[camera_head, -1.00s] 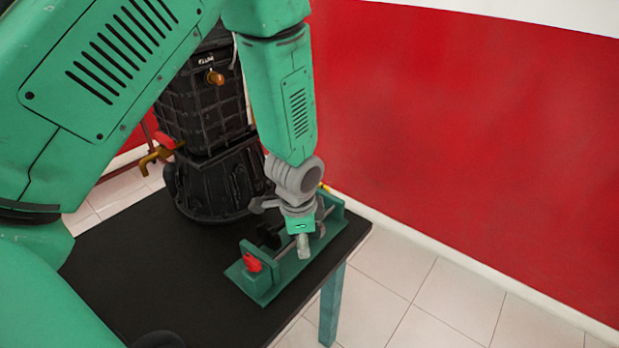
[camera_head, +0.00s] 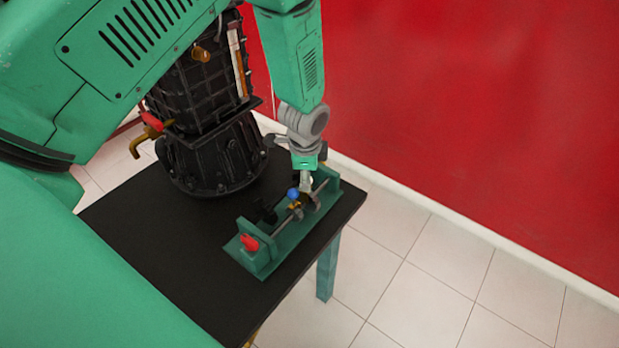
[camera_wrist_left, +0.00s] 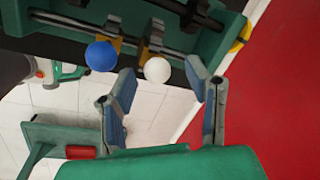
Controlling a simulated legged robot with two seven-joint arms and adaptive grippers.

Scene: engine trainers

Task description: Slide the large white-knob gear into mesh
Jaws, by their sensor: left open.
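The gear trainer is a green frame (camera_head: 272,254) with gears on a metal shaft. In the left wrist view, the white knob (camera_wrist_left: 157,70) stands on a grey gear's fork, right of the blue knob (camera_wrist_left: 101,56) on its yellow mount. The blue knob also shows in the head view (camera_head: 293,193); the white knob is mostly hidden there by my gripper. My left gripper (camera_wrist_left: 160,68) is open, its fingers on either side of the white knob in the picture; I cannot tell whether they touch it. Whether the gears mesh is not clear. My right gripper is out of view.
The frame stands on a black table (camera_head: 160,255) near its right edge. A red knob (camera_head: 249,243) is on its near end. A tall black engine housing (camera_head: 215,150) stands behind, left of my forearm. A red wall (camera_head: 450,110) is to the right. The table's front left is clear.

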